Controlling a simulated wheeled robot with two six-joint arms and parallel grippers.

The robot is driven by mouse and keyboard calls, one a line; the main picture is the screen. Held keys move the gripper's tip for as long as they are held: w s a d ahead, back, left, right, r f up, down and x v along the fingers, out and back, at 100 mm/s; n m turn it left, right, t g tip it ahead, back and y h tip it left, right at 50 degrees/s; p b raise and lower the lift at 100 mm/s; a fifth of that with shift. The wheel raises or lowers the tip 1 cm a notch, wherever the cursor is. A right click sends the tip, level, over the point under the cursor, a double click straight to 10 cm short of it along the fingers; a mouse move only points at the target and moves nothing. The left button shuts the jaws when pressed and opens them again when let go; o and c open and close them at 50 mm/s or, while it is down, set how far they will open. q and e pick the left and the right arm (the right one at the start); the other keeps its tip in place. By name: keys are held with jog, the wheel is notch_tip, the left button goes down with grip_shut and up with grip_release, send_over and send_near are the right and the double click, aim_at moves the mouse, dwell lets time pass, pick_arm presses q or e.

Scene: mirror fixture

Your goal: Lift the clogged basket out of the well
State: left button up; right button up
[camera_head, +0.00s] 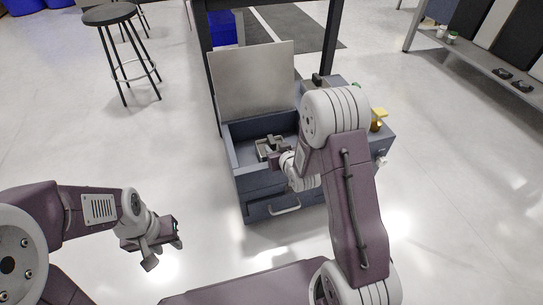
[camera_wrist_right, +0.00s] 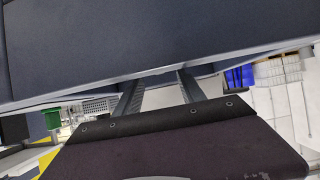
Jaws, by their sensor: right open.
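The basket (camera_head: 262,150) is a small, light grey, open shape with a darker bar above it. It sits inside the dark blue open-topped well (camera_head: 233,158) in the head view, partly hidden by my right gripper. My right gripper (camera_head: 275,158) is over the well, close beside the basket; I cannot tell whether they touch. In the right wrist view its two fingers (camera_wrist_right: 160,88) are apart with nothing seen between them, and a dark blue wall (camera_wrist_right: 150,45) fills the upper picture. My left gripper (camera_head: 166,254) is open and empty, low at the left, away from the well.
A pale upright panel (camera_head: 253,80) stands behind the well, between dark posts. A drawer front with a silver handle (camera_head: 286,207) is below. A yellow-topped item (camera_head: 378,119) stands to the right. A black stool (camera_head: 109,15) is at the back left. The floor left of the cabinet is clear.

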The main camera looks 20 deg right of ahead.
aim_at(273, 143)
jog(key=shift+w+f+p, duration=0.15)
jog(key=shift+w+p, duration=0.2)
jog(key=shift+w, duration=0.25)
jog(key=shift+w+f+b, duration=0.6)
jog(key=shift+b, duration=0.1)
jog(key=shift+w+f, duration=0.1)
jog(key=shift+w, duration=0.25)
jog(key=b+x, duration=0.4)
jog(key=shift+w+d+f, duration=0.15)
jog(key=shift+w+f, duration=0.15)
jog(key=shift+f, duration=0.05)
jog(key=shift+w+r, duration=0.15)
jog(key=shift+w, duration=0.05)
grip_shut()
